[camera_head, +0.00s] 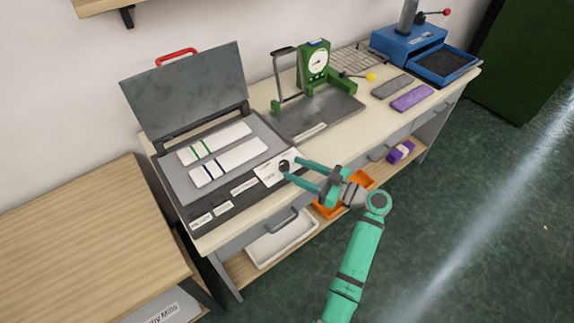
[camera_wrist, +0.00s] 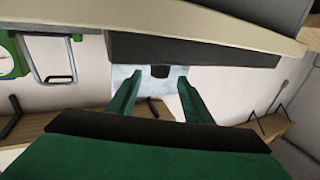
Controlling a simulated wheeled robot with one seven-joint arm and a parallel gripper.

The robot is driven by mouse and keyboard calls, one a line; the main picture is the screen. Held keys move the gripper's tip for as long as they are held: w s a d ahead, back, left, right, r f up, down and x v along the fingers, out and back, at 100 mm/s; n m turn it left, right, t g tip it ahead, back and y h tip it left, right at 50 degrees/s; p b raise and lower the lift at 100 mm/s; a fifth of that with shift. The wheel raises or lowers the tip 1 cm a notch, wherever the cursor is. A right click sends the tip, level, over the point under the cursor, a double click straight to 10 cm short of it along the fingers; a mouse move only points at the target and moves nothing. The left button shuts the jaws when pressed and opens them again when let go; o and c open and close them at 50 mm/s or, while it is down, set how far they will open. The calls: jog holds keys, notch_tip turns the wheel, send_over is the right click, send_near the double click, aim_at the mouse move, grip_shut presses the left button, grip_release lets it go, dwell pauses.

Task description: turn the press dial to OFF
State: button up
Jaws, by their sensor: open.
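The press (camera_head: 185,90) stands on the workbench with its grey lid raised and a red handle on top. Two white strips, one with green bands (camera_head: 214,143) and one with blue bands (camera_head: 228,162), lie on its bed. The dark press dial (camera_head: 284,166) sits on a white plate at the press's front right corner. It also shows in the wrist view (camera_wrist: 160,71). My gripper (camera_head: 294,170) is open, with its two green fingers pointing at the dial, one on either side. I cannot tell whether they touch it. The dial's markings are too small to read.
A green gauge stand (camera_head: 318,62) stands behind on the bench, with a blue machine (camera_head: 408,45) at the far right. Grey (camera_head: 392,86) and purple (camera_head: 412,97) blocks lie between. An orange bin (camera_head: 358,180) and white tray (camera_head: 282,238) are below. A wooden table (camera_head: 85,240) stands at left.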

jog(key=shift+v, duration=2.75)
jog(key=s+a+f+m+t+h, duration=0.2)
jog(key=s+a+f+m+h, duration=0.2)
jog(key=s+f+m+h, duration=0.5)
jog(key=s+a+f+m+t+h, duration=0.2)
jog(key=s+a+f+m+h, duration=0.15)
jog(key=s+f+m, duration=0.55)
jog(key=s+r+n+h, duration=0.2)
jog(key=s+n+h, duration=0.15)
jog(key=s, duration=1.15)
jog(key=s+a+r+n+t, duration=0.2)
jog(key=s+r, duration=0.7)
jog(key=r, duration=0.3)
jog(key=shift+n+y, duration=0.3)
jog(key=shift+n, duration=0.05)
